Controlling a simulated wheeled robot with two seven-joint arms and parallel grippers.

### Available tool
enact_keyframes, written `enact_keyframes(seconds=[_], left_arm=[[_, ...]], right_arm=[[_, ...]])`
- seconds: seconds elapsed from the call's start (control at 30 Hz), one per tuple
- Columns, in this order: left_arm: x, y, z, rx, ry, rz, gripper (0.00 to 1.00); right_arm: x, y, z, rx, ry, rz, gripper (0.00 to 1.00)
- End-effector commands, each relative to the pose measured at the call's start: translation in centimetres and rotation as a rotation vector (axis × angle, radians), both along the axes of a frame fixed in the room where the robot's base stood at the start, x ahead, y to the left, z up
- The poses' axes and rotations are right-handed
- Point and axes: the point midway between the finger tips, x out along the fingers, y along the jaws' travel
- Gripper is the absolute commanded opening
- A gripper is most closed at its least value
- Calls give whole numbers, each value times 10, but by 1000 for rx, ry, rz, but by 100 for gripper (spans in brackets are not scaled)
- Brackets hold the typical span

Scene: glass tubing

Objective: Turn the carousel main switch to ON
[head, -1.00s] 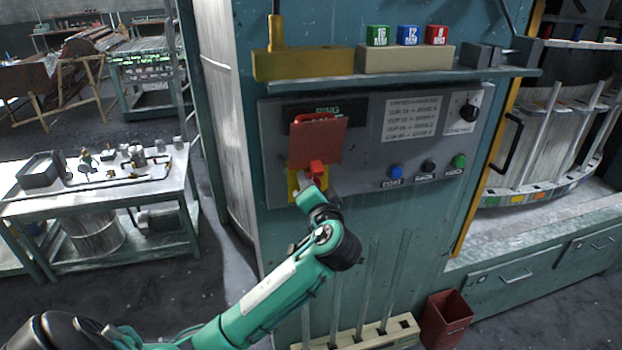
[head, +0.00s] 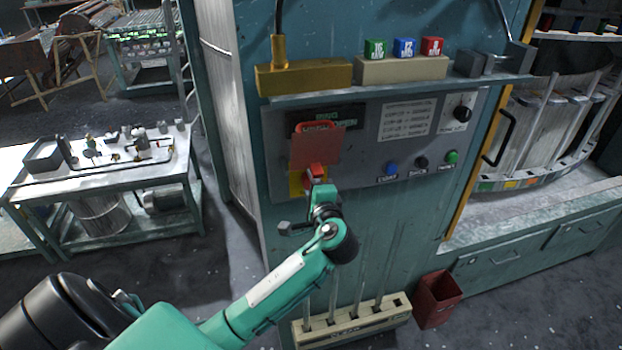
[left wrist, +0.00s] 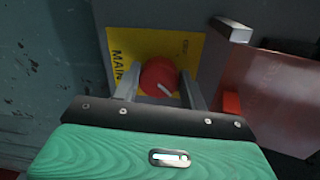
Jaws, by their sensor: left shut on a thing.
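The main switch is a round red knob (left wrist: 158,77) with a white mark, on a yellow plate (left wrist: 198,48) lettered MAIN. In the left wrist view its mark slants down to the right. My left gripper (left wrist: 158,88) has a finger on each side of the knob and is shut on it. In the head view the yellow plate (head: 295,183) shows at the panel's lower left, with my left gripper (head: 316,190) in front of it, hiding most of the switch. A red cover (head: 315,150) stands above the plate. My right gripper is not in view.
The grey panel (head: 375,165) also has a blue button (head: 391,169), a black one, a green one and a black knob (head: 461,114). A shelf (head: 400,88) with coloured blocks juts out above. A rack with glass tubes (head: 350,325) and a red bin (head: 438,298) stand below.

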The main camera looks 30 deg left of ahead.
Motion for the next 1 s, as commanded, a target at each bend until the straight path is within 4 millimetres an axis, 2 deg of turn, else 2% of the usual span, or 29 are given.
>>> enact_keyframes(seconds=[0.6, 0.63, 0.7, 1.0], left_arm=[[0, -1, -1, 27, 34, -1, 20], [0, -1, -1, 27, 34, -1, 49], [0, -1, -1, 26, 33, -1, 63], [0, 0, 0, 25, 31, 0, 65]], right_arm=[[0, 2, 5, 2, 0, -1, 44], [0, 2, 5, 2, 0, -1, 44], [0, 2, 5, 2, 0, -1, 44], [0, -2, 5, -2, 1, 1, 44]])
